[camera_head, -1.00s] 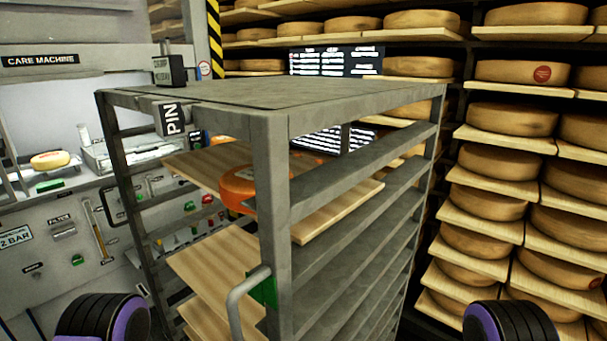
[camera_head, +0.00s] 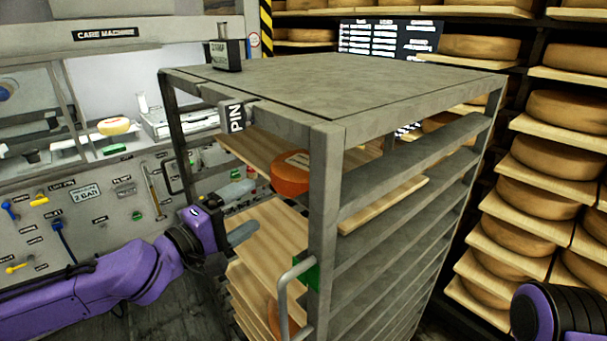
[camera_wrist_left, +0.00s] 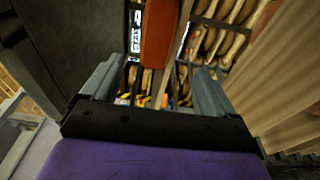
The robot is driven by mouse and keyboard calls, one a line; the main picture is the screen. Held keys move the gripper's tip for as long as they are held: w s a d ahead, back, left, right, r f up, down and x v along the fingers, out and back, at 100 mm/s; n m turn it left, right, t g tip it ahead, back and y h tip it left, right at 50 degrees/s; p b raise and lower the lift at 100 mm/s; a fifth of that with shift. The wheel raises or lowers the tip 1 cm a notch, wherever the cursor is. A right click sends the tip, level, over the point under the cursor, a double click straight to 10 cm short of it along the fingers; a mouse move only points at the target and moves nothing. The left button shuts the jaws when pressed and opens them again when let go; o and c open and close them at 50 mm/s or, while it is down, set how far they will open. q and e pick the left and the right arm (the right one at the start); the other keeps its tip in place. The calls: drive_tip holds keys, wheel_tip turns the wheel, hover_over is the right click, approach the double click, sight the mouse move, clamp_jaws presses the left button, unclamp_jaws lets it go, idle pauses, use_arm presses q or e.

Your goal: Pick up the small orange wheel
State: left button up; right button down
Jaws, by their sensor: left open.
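The small orange wheel (camera_head: 289,180) rests on an upper wooden board in the grey rack, partly hidden by the rack's front post. My left gripper (camera_head: 248,210) is open and empty at the rack's open left side, left of and slightly below the wheel. In the left wrist view, an orange wheel (camera_wrist_left: 160,35) shows edge-on, ahead of and between the spread fingers (camera_wrist_left: 157,78). The fingers appear apart from it. My right gripper is out of view.
The grey rack (camera_head: 400,85) has a front post and a handle (camera_head: 285,295) near my left arm. A bare board (camera_head: 265,240) lies below the gripper. Another orange wheel (camera_head: 273,318) sits lower. Shelves of cheese wheels (camera_head: 545,155) stand at right.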

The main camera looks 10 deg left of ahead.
sight(279, 185)
use_arm(q)
drive_tip(key=x, duration=0.2)
drive_tip(key=b+x, duration=0.1)
drive_tip(key=x, duration=0.1)
drive_tip(key=shift+d+f, duration=0.15)
drive_tip(key=shift+f, duration=0.15)
drive_tip(key=x, duration=0.2)
drive_tip(key=r+x, duration=0.1)
drive_tip(key=x, duration=0.2)
drive_tip(key=shift+w+p, duration=0.3)
drive_tip(key=shift+p, duration=0.1)
drive_tip(key=shift+s, duration=0.15)
drive_tip(key=shift+c, duration=0.9)
clamp_jaws()
drive_tip(key=shift+r, duration=0.25)
drive_tip(key=shift+f, duration=0.1)
